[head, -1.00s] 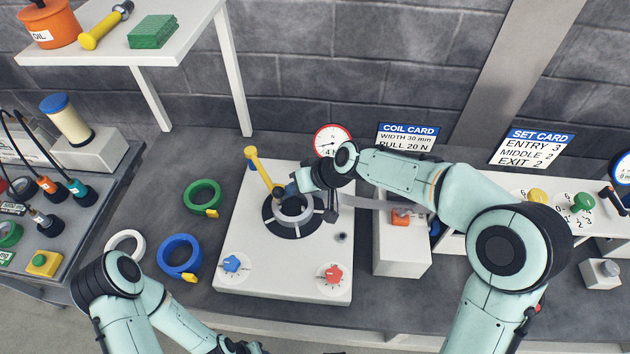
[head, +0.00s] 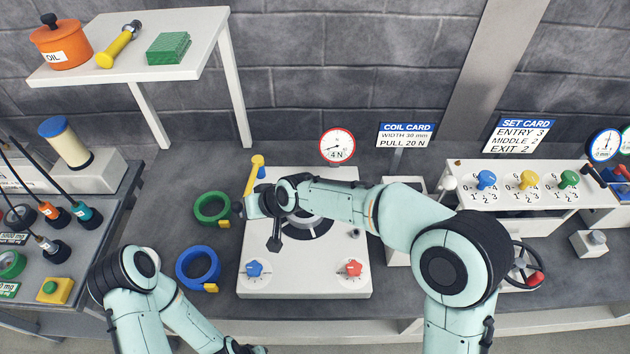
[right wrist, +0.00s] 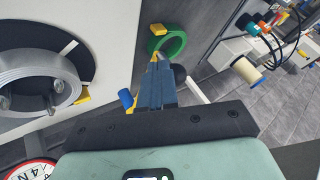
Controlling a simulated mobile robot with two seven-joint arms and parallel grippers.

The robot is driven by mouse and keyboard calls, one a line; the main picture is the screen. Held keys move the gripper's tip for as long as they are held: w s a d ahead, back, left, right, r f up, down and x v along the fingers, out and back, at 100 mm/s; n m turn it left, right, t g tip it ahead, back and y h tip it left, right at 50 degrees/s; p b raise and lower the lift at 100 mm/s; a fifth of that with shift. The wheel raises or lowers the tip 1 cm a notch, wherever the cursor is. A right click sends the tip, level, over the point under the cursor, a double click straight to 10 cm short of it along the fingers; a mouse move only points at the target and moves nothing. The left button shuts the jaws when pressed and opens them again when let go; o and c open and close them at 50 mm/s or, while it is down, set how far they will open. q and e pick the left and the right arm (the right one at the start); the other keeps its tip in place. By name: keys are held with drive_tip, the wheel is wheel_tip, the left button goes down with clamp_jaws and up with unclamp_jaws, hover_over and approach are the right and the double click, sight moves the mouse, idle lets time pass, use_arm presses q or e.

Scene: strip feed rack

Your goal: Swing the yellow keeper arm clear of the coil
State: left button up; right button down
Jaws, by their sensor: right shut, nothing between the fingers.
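The yellow keeper arm (head: 252,178) stands at the back left of the white machine (head: 305,284), with a blue peg beside it. It points toward the front left, beside the coil rather than over it; its free end is hidden by my right gripper. The grey coil (right wrist: 62,68) sits on a black disc in the right wrist view; my right arm mostly hides it in the head view. My right gripper (head: 239,210) is shut and empty, left of the coil. Its fingers (right wrist: 156,70) show in the right wrist view. My left gripper (head: 242,347) is cut off at the bottom edge.
A green ring (head: 197,212) and a blue ring (head: 180,271) lie on the bench left of the machine. Blue (head: 254,269) and red (head: 350,269) knobs are at its front. A shelf (head: 200,63) stands behind left, and a handwheel (head: 535,278) is at the right.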

use_arm(q)
drive_tip(key=shift+w+d+r, duration=0.1)
drive_tip(key=shift+d+r, duration=0.05)
drive_tip(key=shift+r, duration=0.1)
use_arm(e)
drive_tip(key=shift+a+r, duration=0.15)
drive_tip(key=shift+a, duration=0.8)
